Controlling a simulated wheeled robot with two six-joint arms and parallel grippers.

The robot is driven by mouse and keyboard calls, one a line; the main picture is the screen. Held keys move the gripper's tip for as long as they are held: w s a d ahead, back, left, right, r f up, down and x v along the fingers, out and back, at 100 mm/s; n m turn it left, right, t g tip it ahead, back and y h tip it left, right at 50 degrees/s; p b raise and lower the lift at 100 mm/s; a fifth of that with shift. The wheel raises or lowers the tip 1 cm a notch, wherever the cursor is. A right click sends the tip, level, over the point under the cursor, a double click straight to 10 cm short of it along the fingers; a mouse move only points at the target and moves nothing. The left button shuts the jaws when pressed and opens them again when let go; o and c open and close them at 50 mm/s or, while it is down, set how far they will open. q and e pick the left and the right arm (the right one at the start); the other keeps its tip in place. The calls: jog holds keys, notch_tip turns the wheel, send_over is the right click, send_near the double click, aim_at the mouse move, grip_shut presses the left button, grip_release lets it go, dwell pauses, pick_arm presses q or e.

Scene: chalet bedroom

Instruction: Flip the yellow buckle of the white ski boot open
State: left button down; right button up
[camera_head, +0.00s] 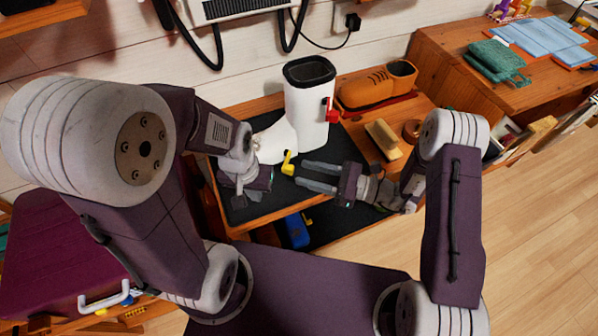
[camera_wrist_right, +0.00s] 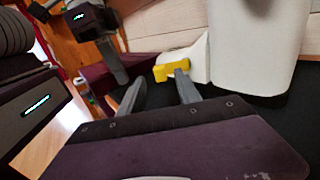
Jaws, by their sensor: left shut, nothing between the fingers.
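The white ski boot (camera_head: 308,105) stands upright on a dark mat, with its toe toward the left and a red buckle (camera_head: 332,112) on its shaft. Its yellow buckle (camera_head: 288,163) is low on the near side; it also shows in the right wrist view (camera_wrist_right: 176,68), sticking out from the boot. My right gripper (camera_head: 302,175) is open and empty, its fingers pointing left just beside the yellow buckle. In the right wrist view one finger lies close to the buckle's underside; I cannot tell if they touch. My left gripper (camera_head: 248,182) is shut and empty, left of the buckle near the toe.
An orange-brown shoe (camera_head: 365,90) and a wooden brush (camera_head: 383,140) lie right of the boot on the wooden bench (camera_head: 270,103). A blue object (camera_head: 297,230) is below the bench's front edge. A wall heater with hoses is behind.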

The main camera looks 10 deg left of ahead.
aim_at(293, 170)
pick_arm(q)
jog(key=shift+f, duration=0.25)
pick_arm(e)
jog(key=shift+w+a, duration=0.15)
jog(key=shift+a, duration=1.35)
grip_shut()
pick_arm(q)
jog(key=shift+f, duration=0.1)
pick_arm(e)
jog(key=shift+w+d+n+g, duration=0.25)
jog(key=shift+n+g, duration=0.35)
jog(key=shift+g, duration=0.3)
jog(key=shift+w+d+n+g, duration=0.15)
jog(key=shift+d+n+g, duration=0.15)
jog(key=shift+n+g, duration=0.45)
grip_release()
jog(key=shift+d+m, duration=0.1)
jog(key=shift+m, duration=0.15)
